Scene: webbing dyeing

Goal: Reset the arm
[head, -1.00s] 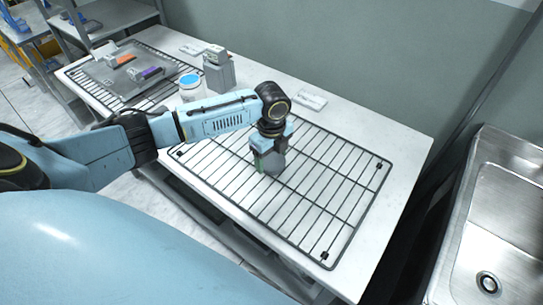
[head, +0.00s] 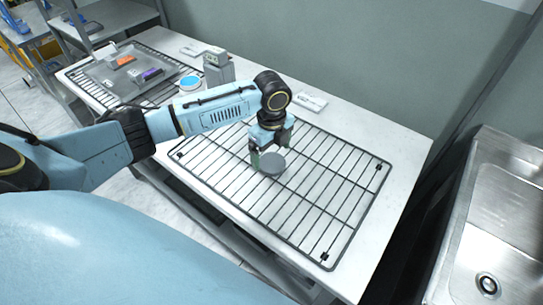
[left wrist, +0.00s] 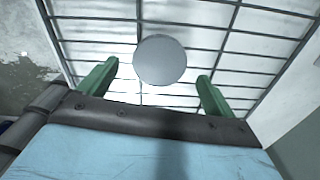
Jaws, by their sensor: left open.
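My left gripper (head: 268,158) is open above the near wire rack, with its fingers pointing down. In the left wrist view its two green fingers (left wrist: 157,82) stand wide apart with nothing between their tips. A grey round-topped object (head: 272,164) is on the rack just below the gripper. In the left wrist view the grey disc-like top (left wrist: 160,60) shows ahead of the fingers, apart from both. Its height is hard to tell from above. My right gripper is not in view.
The near wire rack (head: 318,207) lies on a white table (head: 408,160). A blue-topped jar, a grey device (head: 217,72) and a tray (head: 100,72) with coloured blocks stand farther left. A metal sink (head: 497,225) is at the right. The rack's right half is clear.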

